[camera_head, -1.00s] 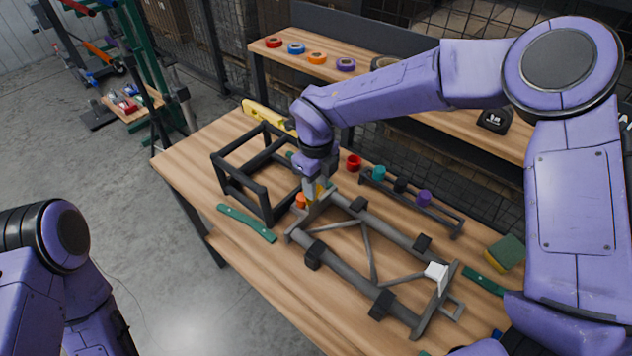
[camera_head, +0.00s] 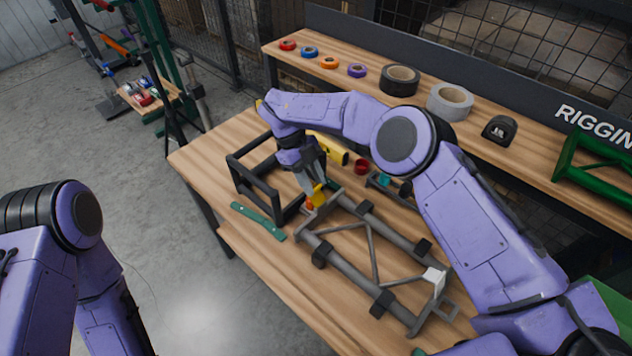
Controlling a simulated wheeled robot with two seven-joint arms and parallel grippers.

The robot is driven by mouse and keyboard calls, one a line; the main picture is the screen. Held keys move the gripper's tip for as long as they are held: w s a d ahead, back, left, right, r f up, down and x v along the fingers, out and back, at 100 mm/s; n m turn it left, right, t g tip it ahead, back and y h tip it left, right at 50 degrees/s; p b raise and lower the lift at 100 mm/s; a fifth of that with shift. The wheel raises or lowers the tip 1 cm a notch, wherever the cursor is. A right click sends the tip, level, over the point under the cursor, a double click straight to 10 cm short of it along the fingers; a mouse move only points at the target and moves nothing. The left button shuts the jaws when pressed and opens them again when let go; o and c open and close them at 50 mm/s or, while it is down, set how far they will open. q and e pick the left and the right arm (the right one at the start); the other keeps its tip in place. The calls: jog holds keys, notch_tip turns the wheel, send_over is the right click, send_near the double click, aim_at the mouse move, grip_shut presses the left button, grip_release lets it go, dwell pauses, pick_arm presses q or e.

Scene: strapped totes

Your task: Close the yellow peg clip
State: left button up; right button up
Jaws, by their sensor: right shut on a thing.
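The yellow peg clip (camera_head: 319,195) is at the far left end of a grey tube frame (camera_head: 343,268) on the wooden table. My right gripper (camera_head: 316,186) comes down from above, and its fingers are shut on the yellow clip. The fingers hide part of the clip, so I cannot tell how far it is closed. A white clip (camera_head: 434,281) sits at the frame's near right end. My left arm shows at the left edge, but its gripper is out of view.
A black open box frame (camera_head: 268,192) stands left of my right gripper. A green strip (camera_head: 258,222) lies in front of it. An orange piece (camera_head: 309,204) and a red cup (camera_head: 361,167) are close by. A shelf (camera_head: 400,110) with tape rolls runs behind the table.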

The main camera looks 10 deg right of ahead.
pick_arm(q)
jog(key=shift+f+b, duration=0.5)
jog(key=shift+f, duration=0.25)
pick_arm(e)
jog(key=shift+w+a+f+g, duration=0.15)
jog(key=shift+w+f+g, duration=0.05)
jog(key=shift+g, duration=0.1)
jog(key=shift+h, duration=0.3)
jog(key=o, duration=1.1)
jog(key=shift+w, duration=0.1)
jog(key=shift+c, duration=0.2)
jog(key=shift+r, duration=0.1)
